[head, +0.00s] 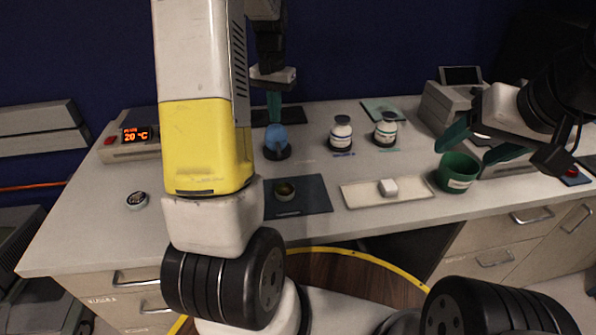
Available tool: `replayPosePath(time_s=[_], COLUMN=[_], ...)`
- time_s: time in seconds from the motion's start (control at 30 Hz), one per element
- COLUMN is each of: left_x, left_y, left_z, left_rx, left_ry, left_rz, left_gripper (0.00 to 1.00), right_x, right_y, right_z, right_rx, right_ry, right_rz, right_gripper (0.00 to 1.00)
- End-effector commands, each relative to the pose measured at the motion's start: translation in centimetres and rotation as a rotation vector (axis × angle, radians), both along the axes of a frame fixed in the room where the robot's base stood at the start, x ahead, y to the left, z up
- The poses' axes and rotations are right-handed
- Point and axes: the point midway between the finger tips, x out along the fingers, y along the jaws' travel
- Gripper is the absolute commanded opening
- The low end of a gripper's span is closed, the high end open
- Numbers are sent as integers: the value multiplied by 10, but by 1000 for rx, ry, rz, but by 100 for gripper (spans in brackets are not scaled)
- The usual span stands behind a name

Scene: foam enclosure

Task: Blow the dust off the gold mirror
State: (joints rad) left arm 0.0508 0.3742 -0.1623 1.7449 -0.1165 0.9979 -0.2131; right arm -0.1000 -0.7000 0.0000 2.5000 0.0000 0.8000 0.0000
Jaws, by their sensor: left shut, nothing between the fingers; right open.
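A small round piece with a dark gold face (285,191), which looks like the gold mirror, lies on a dark mat (312,195) at the front middle of the bench. Any dust on it is too small to make out. A blue bulb (277,138), perhaps an air blower, sits on a black round base behind the mat. My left gripper (273,120) points down with its teal fingers shut, just above or behind the bulb; I cannot tell whether they touch.
A white tray (360,197) with a small white block (388,187) lies right of the mat. A heater reading 20 °C (130,145) is at back left. A small disc (137,200) lies left on clear bench.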

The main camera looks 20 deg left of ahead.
Motion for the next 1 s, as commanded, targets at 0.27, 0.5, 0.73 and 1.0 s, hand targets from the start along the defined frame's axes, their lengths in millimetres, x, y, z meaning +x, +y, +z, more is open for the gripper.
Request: replayPosePath(time_s=[0.27, 0.5, 0.73, 1.0], left_x=[0, 1, 1, 0], left_y=[0, 0, 0, 0], left_z=[3, 26, 49, 60], left_rx=[0, 1, 1, 0], left_ry=[-2, -2, -2, 0], left_rz=[0, 0, 0, 0], left_gripper=[0, 0, 0, 0], right_x=[0, 0, 0, 0], right_y=[0, 0, 0, 0], right_z=[0, 0, 0, 0], right_rx=[0, 0, 0, 0], right_ry=[0, 0, 0, 0], right_rz=[0, 0, 0, 0], right_gripper=[67, 67, 67, 67])
